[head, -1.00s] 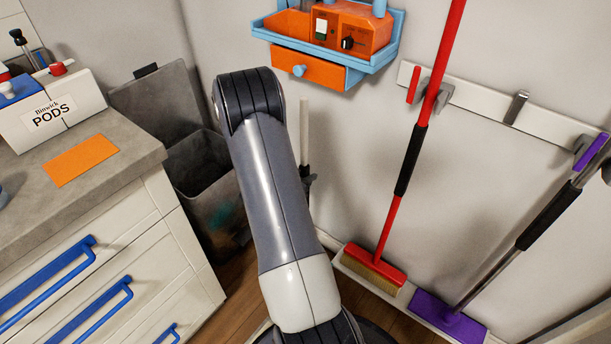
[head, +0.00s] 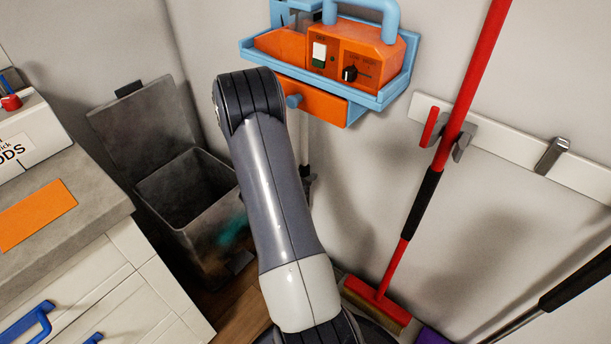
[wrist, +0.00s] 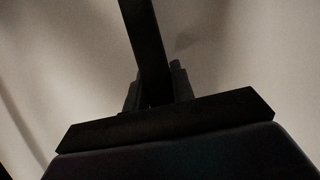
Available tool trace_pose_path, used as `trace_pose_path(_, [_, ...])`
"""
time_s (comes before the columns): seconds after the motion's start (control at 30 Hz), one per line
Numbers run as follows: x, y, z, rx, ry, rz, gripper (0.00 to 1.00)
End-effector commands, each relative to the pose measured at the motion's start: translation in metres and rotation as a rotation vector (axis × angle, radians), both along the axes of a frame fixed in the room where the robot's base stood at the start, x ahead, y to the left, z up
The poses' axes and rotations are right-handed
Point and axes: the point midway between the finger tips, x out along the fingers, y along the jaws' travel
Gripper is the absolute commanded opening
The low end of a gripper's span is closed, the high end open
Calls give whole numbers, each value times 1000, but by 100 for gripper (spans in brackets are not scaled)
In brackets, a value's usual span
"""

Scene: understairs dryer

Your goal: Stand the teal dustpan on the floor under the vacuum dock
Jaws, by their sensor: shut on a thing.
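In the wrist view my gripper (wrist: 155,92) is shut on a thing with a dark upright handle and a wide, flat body. Its shape fits the teal dustpan (wrist: 180,155), but the view is too dark to show its colour well. In the head view my arm hides my gripper and what it holds. A pale upright pole (head: 304,150) shows behind my arm by the wall. I cannot tell whether it belongs to the vacuum dock, and the floor beneath it is mostly hidden.
An open grey bin (head: 190,220) with a faint teal patch stands left of my arm. A blue wall shelf (head: 380,98) holds an orange box. A red broom (head: 400,250) hangs from a white wall rail (head: 500,145) at right. A counter with drawers (head: 110,225) is at left.

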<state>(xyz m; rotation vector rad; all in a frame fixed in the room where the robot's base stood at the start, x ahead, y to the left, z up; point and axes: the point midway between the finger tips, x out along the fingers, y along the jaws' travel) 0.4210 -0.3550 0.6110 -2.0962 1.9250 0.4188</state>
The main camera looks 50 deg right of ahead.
Motion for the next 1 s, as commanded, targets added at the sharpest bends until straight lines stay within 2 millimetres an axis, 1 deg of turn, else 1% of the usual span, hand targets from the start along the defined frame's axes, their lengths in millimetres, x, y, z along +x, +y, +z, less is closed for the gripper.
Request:
trace_pose_path(0.17, [0,0,-1,-1,0,0,0])
trace_pose_path(0.37, [0,0,-11,-1,0,0,0])
trace_pose_path(0.57, [0,0,-34,0,0,0,0])
trace_pose_path(0.9, [0,0,-80,0,0,0,0])
trace_pose_path(1.0, [0,0,-89,-1,0,1,0])
